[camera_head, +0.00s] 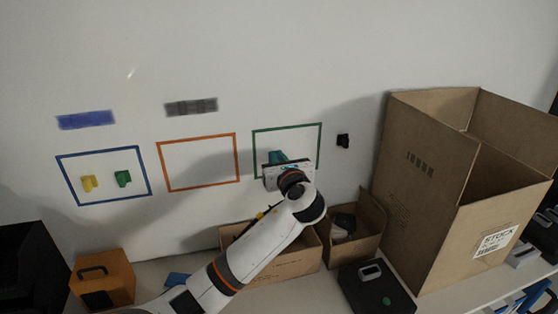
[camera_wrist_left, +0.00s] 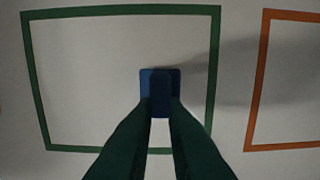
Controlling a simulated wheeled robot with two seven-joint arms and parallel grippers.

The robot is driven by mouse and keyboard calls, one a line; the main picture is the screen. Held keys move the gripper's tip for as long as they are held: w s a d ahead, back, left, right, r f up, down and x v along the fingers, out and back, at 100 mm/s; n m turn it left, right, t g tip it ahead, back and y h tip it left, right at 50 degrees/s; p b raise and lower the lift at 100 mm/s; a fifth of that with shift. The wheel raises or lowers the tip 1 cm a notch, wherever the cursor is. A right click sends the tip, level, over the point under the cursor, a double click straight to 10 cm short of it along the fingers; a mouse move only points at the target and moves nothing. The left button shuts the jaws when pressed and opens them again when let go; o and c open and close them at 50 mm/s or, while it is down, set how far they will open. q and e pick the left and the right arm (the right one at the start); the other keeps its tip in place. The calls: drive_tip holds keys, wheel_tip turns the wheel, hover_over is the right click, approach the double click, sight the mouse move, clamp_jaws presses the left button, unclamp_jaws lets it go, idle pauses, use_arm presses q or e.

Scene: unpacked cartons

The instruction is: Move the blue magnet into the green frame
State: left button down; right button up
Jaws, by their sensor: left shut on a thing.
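The blue magnet (camera_wrist_left: 147,80) is against the white board inside the green frame (camera_wrist_left: 124,10), right of the frame's middle in the left wrist view. My left gripper (camera_wrist_left: 160,105) has its two dark green fingers shut on the magnet. In the head view the green frame (camera_head: 287,128) is partly covered by my left gripper (camera_head: 277,157) and wrist. I cannot make out the magnet clearly there. My right gripper is in neither view.
An orange frame (camera_head: 197,139) is left of the green one. A blue frame (camera_head: 103,151) holds yellow (camera_head: 89,183) and green (camera_head: 123,178) magnets. A black magnet (camera_head: 343,141) is right of the green frame. Cartons, including a tall one (camera_head: 425,170), stand below and right.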

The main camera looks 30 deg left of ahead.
use_arm(q)
drive_tip(key=shift+w+a, duration=0.25)
idle(0.3)
drive_tip(key=c, duration=0.8)
unclamp_jaws()
drive_tip(key=shift+c, duration=0.2)
drive_tip(key=shift+p+v, duration=1.25)
drive_tip(key=shift+v, duration=0.3)
drive_tip(key=p+v, duration=0.1)
drive_tip(key=v, duration=0.1)
drive_tip(key=p+v, duration=0.2)
drive_tip(key=v, duration=0.1)
drive_tip(key=shift+f, duration=0.25)
